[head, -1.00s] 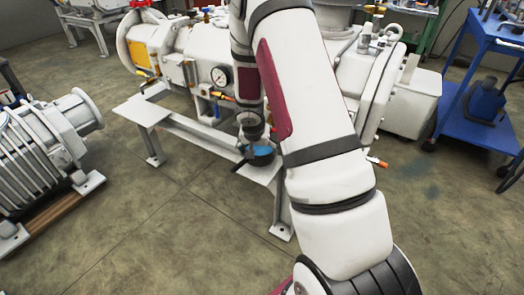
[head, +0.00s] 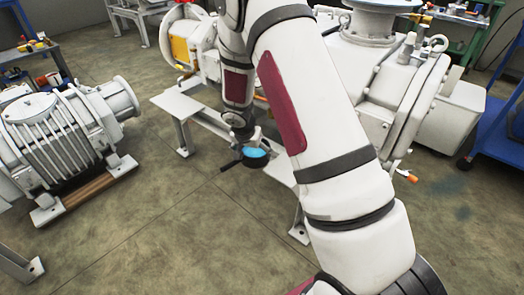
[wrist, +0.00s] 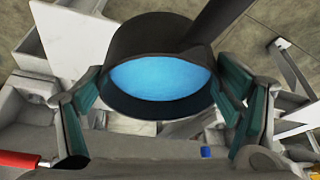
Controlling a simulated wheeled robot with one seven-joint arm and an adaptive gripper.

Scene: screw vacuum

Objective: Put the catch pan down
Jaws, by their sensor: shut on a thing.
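The catch pan (head: 252,163) is a small round black pan with a long handle and blue liquid in it. In the head view it hangs from my gripper (head: 242,139), in front of the pump's white frame. In the wrist view the pan (wrist: 140,42) fills the top middle, its handle pointing up and right. The liquid looks roughly level. The exact finger contact is hidden in the head view.
The white support frame (head: 185,105) of the large vacuum pump (head: 375,85) stands just behind the pan. A ribbed pump (head: 60,130) on a wooden skid lies at the left. A blue cart (head: 500,130) stands at the right. The concrete floor (head: 160,235) in front is clear.

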